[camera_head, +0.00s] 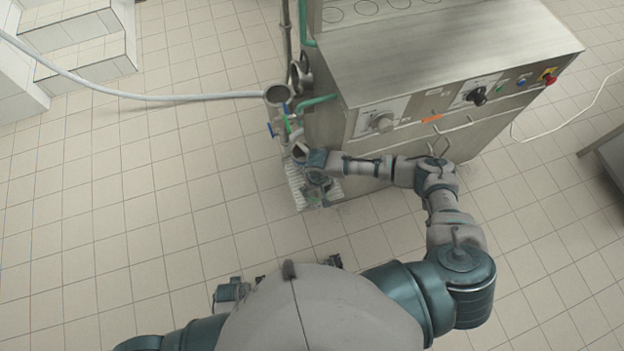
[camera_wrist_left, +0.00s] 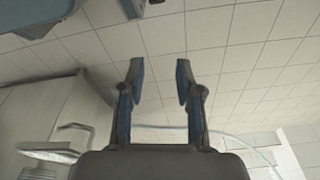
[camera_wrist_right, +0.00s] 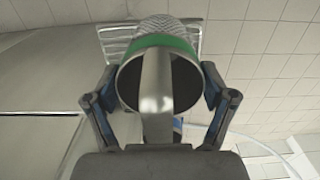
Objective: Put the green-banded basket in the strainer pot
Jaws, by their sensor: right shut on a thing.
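The green-banded basket (camera_wrist_right: 160,43) fills the right wrist view. It is a metal cylinder with a perforated far part, a dark opening and a flat metal handle strip facing the camera. My right gripper (camera_wrist_right: 160,98) is shut on it, with one finger on each side. In the head view my right gripper (camera_head: 312,165) is low beside the machine, and the basket's dark mouth (camera_head: 299,150) shows next to it. The strainer pot (camera_head: 277,95) seems to be the open round metal vessel above it. My left gripper (camera_wrist_left: 160,75) is open and empty.
A big steel machine (camera_head: 440,60) with knobs stands right of the pot. Green and blue valve handles (camera_head: 288,124) and pipes are around the pot. A ribbed pale rack (camera_head: 297,197) lies below my right gripper. A white hose (camera_head: 150,97) runs left.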

